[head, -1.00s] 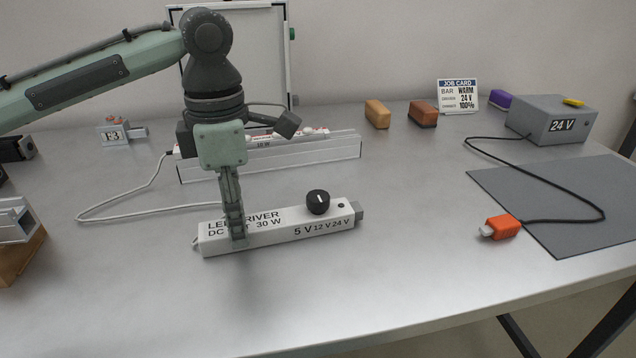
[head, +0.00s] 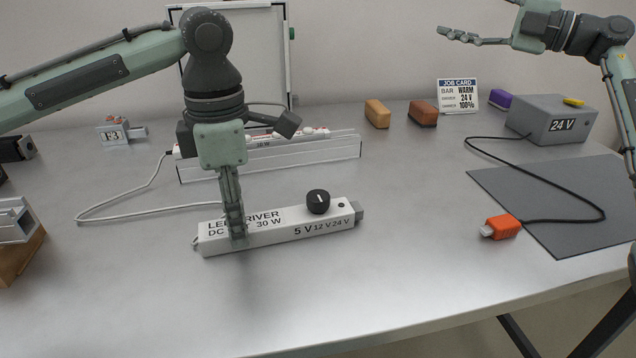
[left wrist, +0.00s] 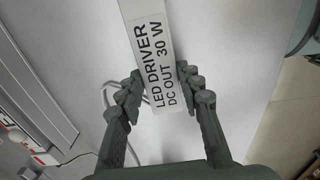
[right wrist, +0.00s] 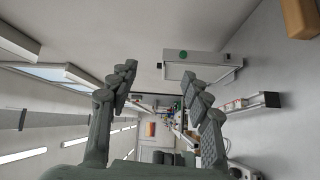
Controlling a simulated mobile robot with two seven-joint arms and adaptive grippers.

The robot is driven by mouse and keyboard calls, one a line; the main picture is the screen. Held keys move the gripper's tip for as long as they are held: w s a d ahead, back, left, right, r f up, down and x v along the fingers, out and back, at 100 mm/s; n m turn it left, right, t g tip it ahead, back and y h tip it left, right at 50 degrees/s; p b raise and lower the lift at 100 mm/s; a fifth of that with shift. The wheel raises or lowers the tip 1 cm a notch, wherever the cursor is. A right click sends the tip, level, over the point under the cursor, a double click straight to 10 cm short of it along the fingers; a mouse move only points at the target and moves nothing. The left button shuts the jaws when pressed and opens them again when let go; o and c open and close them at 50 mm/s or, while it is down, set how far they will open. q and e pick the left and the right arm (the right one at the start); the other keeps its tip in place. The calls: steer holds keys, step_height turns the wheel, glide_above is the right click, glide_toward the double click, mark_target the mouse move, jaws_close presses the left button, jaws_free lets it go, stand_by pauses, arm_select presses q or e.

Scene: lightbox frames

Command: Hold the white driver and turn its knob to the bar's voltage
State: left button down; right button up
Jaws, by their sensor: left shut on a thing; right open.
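The white driver (head: 275,234) lies on the table, marked LED DRIVER, DC, 30 W and 5 V, 12 V, 24 V. Its black knob (head: 318,201) sits on top near the right end, with a white pointer mark. My left gripper (head: 237,240) is shut on the driver's left part; in the left wrist view its fingers stand on both sides of the white body (left wrist: 160,65). My right gripper (head: 478,33) is open and empty, raised at the upper right; its spread fingers show in the right wrist view (right wrist: 158,90). The job card (head: 457,97) reads BAR WARM, 24 V, 100%.
A light bar in a metal channel (head: 270,155) lies behind the driver, with a white cable to the left. A grey 24 V box (head: 552,120) has a black cable ending in an orange plug (head: 502,227) by a dark mat (head: 560,200). Coloured blocks (head: 377,114) stand at the back.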

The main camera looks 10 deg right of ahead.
steer(key=s+a+f+n+g, duration=0.15)
steer(key=a+g, duration=0.25)
steer(key=a, duration=0.5)
steer(key=s+a+f+n+g+h, duration=0.1)
steer(key=a+f+n+g, duration=0.25)
steer(key=a, duration=0.55)
steer(key=s+a+f+n+g, duration=0.15)
steer(key=a+g, duration=0.35)
steer(key=a, duration=0.5)
steer(key=n+g+h, duration=0.2)
steer(key=g+h, duration=0.3)
steer(key=h, duration=0.7)
glide_toward(318, 193)
steer(key=x, duration=0.8)
steer(key=shift+s+f, duration=0.2)
steer(key=shift+f, duration=0.15)
jaws_close()
